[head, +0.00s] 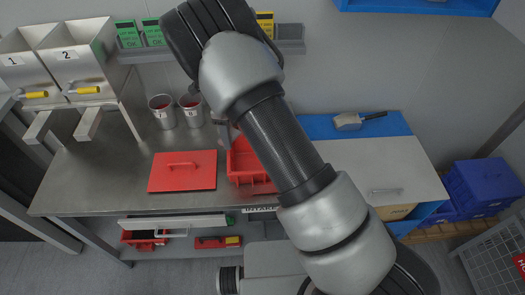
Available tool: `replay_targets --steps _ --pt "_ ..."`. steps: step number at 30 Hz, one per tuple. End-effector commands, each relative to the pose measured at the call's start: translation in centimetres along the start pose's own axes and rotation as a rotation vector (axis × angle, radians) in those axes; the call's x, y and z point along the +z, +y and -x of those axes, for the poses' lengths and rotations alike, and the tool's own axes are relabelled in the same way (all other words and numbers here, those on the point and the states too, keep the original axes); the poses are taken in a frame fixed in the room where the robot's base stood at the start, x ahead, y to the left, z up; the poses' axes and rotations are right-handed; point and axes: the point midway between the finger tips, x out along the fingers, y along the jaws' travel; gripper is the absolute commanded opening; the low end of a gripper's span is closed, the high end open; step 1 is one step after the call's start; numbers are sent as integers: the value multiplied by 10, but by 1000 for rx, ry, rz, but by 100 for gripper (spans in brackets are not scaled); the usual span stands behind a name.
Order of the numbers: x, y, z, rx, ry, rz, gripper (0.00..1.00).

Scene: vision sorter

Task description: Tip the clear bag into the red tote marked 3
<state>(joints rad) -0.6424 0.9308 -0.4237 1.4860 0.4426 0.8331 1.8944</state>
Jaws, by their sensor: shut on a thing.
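A red tote (240,178) stands open on the steel bench, its right side hidden behind my arm. I cannot read a number on it. A small grey part that looks like my gripper (225,132) shows just above the tote's back left corner, beside my arm. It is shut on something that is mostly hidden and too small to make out. I cannot pick out the clear bag anywhere in this view.
A flat red lid (182,171) lies left of the tote. Metal pails (162,112) stand behind it. Hoppers marked 1 and 2 (72,56) are at the left. A scoop (348,122) lies on the blue surface at right. Blue crates (485,185) stand far right.

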Motion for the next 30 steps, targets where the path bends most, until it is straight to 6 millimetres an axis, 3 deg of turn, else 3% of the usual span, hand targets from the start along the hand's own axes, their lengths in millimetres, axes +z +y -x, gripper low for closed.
replay_targets --steps 21,30 --pt "-5 -1 -12 1 -359 -7 24" --pt "-3 0 -13 -2 -401 -2 24"
